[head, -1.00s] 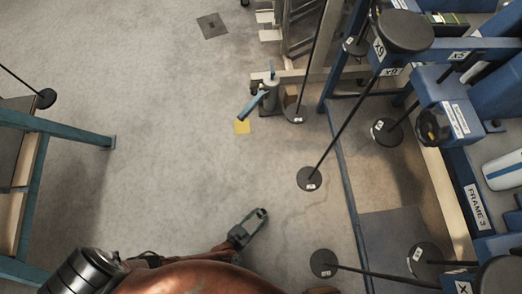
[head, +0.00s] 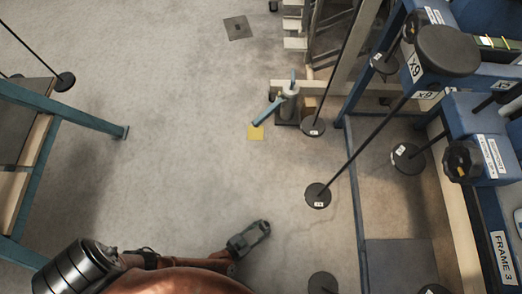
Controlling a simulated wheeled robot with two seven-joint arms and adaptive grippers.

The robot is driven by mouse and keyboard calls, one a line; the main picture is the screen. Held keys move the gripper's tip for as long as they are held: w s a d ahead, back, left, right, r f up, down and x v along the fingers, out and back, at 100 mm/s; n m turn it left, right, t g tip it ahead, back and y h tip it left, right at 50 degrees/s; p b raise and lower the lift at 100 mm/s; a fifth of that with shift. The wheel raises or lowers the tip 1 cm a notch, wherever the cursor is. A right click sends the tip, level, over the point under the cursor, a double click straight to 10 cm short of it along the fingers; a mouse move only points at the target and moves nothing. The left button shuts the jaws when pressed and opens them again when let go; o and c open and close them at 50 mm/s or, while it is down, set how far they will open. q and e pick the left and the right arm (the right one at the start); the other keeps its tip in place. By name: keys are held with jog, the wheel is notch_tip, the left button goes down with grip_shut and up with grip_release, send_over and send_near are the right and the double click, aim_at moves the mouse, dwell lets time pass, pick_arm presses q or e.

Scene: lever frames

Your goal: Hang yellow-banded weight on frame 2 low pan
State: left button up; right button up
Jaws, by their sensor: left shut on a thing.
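My left gripper (head: 249,239) is at the lower middle of the head view, above bare floor and apart from every frame. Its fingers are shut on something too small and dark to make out. No yellow band shows on it. Several round black pans hang on rods: one pan (head: 318,195) is up and right of the gripper, another pan (head: 313,127) is farther off, and a third pan (head: 408,158) is at the right. No frame 2 label can be read, so I cannot tell which pan is its low one. My right gripper is not in view.
The blue frame labelled FRAME 3 (head: 503,262) fills the right side. A teal-legged table (head: 60,108) is at the left. The floor between is clear.

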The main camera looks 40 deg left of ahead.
aim_at(261, 228)
pick_arm(q)
jog(key=shift+f, duration=0.35)
dwell(0.3)
jog(key=o, duration=1.2)
jog(key=shift+r, duration=5.05)
